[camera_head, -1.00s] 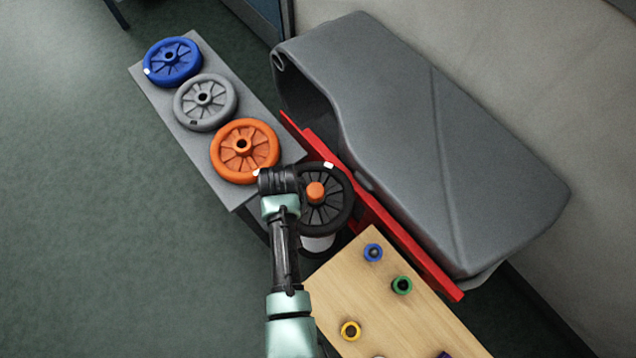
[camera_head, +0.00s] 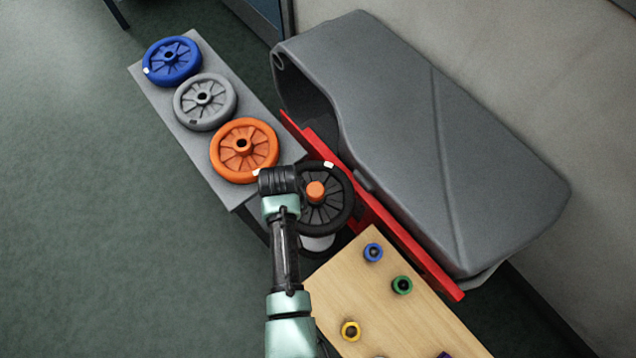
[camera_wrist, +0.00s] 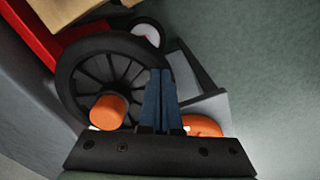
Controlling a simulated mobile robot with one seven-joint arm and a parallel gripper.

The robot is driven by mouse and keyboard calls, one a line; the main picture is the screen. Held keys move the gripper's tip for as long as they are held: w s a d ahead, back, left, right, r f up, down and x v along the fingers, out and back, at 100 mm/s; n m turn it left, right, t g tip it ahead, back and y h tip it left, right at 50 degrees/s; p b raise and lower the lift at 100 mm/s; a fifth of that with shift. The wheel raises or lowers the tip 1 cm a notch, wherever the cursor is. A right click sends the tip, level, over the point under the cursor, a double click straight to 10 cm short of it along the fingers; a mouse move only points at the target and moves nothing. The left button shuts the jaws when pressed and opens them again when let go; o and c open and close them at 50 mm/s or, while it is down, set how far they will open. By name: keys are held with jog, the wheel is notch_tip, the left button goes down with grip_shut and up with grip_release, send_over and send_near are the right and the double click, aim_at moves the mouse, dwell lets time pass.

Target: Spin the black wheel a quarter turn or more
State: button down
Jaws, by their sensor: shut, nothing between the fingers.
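The black wheel (camera_head: 337,214) lies face up beside the red frame, with an orange hub cap (camera_head: 315,190) at its middle and a white mark (camera_head: 329,164) on its far rim. My arm covers part of its left side in the head view. In the wrist view, the black wheel (camera_wrist: 68,75) shows its spokes, and its orange hub cap (camera_wrist: 107,112) is left of my fingers. My gripper (camera_wrist: 160,75) is shut and empty, its blue fingers overlapping the wheel's rim in the picture. I cannot tell whether they touch it.
A grey bench (camera_head: 150,88) at the left carries blue (camera_head: 187,69), grey (camera_head: 222,88) and orange (camera_head: 263,136) wheels. A wooden table (camera_head: 375,300) with several coloured rings is in front. Open floor lies left.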

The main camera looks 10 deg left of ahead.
aim_at(317, 230)
jog(key=shift+f, duration=0.4)
jog(key=shift+s+d+r+p, duration=0.15)
jog(key=shift+s+d+p, duration=0.1)
jog(key=shift+d, duration=0.25)
jog(key=shift+s+d+r+p, duration=0.1)
jog(key=shift+d+p, duration=0.15)
jog(key=shift+d, duration=0.2)
jog(key=shift+f, duration=0.1)
jog(key=shift+d, duration=0.1)
jog(key=shift+s+d+p, duration=0.15)
jog(key=shift+d+p, duration=0.15)
jog(key=shift+d, duration=0.7)
jog(key=shift+f, duration=0.1)
jog(key=shift+d, duration=0.15)
jog(key=shift+d+f, duration=0.1)
jog(key=shift+d, duration=0.9)
